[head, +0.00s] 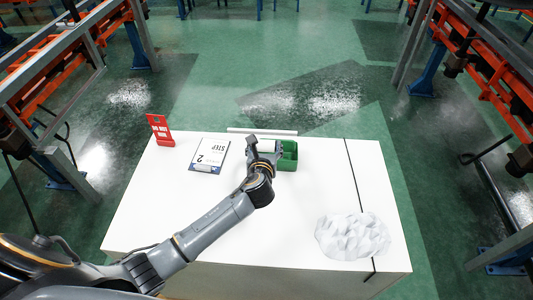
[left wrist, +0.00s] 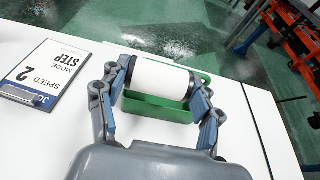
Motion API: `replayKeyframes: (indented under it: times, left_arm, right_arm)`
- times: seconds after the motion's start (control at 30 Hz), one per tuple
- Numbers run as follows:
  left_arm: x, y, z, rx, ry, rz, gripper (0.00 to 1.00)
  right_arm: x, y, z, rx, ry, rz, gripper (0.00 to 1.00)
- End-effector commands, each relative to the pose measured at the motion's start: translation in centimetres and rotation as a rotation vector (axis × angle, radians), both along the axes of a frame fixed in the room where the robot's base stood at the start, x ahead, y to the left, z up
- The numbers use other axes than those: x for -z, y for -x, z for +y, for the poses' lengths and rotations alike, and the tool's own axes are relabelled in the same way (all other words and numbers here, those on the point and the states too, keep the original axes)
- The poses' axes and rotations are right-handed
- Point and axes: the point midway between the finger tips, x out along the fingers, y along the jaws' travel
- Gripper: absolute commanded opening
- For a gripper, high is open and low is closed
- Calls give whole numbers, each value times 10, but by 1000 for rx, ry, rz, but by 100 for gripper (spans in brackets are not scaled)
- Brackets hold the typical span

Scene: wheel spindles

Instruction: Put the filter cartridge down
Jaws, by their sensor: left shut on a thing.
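The filter cartridge (left wrist: 160,80) is a white cylinder with dark ends, lying sideways between the fingers of my left gripper (left wrist: 158,88) in the left wrist view. The fingers close on its two ends. In the head view my left gripper (head: 264,150) is at the green bin (head: 290,156) near the table's far edge. The bin also shows in the left wrist view (left wrist: 150,108), behind and below the cartridge. I cannot tell whether the cartridge touches the bin. My right gripper is not in view.
The right side of the table behind the heap is clear.

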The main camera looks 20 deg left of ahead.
Motion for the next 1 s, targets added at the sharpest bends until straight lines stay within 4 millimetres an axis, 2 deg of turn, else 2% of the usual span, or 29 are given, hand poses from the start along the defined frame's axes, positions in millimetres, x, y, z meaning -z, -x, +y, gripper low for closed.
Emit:
replayKeyframes:
  times: [0.1, 0.3, 0.5, 0.97, 1.0]
  left_arm:
    - [13, -12, 2, 0, 0, -2, 29]
    - [25, -21, 3, 0, 1, -1, 29]
    - [52, -21, 3, 1, 2, 1, 29]
    - [60, -21, 3, 2, 0, -1, 29]
    - [60, -21, 3, 2, 1, -1, 69]
  right_arm:
    - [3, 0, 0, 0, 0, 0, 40]
    - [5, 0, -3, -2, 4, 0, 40]
    - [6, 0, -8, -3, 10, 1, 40]
    - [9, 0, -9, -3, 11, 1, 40]
    - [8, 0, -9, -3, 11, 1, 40]
